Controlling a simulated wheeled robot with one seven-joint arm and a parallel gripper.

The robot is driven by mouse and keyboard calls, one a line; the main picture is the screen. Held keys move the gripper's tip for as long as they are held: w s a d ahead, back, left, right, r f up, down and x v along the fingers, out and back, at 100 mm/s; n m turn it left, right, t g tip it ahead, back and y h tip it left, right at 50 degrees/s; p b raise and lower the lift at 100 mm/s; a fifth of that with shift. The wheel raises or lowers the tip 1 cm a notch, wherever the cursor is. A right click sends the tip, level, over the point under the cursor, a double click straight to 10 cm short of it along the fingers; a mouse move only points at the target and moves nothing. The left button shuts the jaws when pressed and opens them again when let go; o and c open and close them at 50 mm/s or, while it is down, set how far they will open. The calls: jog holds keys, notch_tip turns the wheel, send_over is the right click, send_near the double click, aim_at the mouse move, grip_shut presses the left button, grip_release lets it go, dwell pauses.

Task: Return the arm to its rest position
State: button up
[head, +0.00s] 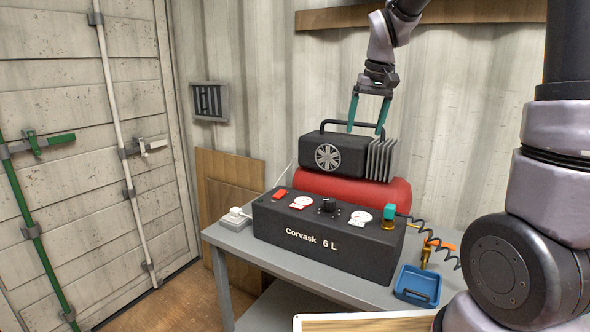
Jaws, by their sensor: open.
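My gripper (368,112) has two teal fingers, pointing down and spread apart. It is open and empty in the upper middle of the head view, near the handle (350,124) of a black compressor motor (335,157). The fingertips overlap the handle's right part in the picture; I cannot tell whether they touch it. The motor sits above a red tank (350,191). My arm rises from the gripper to the top edge and leaves the picture there.
A black control box (325,247) labelled "Corvask 6 L" stands on a grey table (262,252). A blue tray (416,286), a coiled hose (447,247) and a small white switch box (236,218) are also there. Wooden boards (230,185) lean against the corrugated wall. A container door (85,130) is at left.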

jog(key=s+d+r+m+t, duration=0.2)
jog(key=s+d+r, duration=0.1)
jog(key=s, duration=0.7)
jog(key=s+d+r+m+t, duration=0.2)
jog(key=s+d+r, duration=0.1)
jog(key=s, duration=0.7)
jog(key=shift+s+r+t+y, duration=0.3)
jog(key=shift+y, duration=0.1)
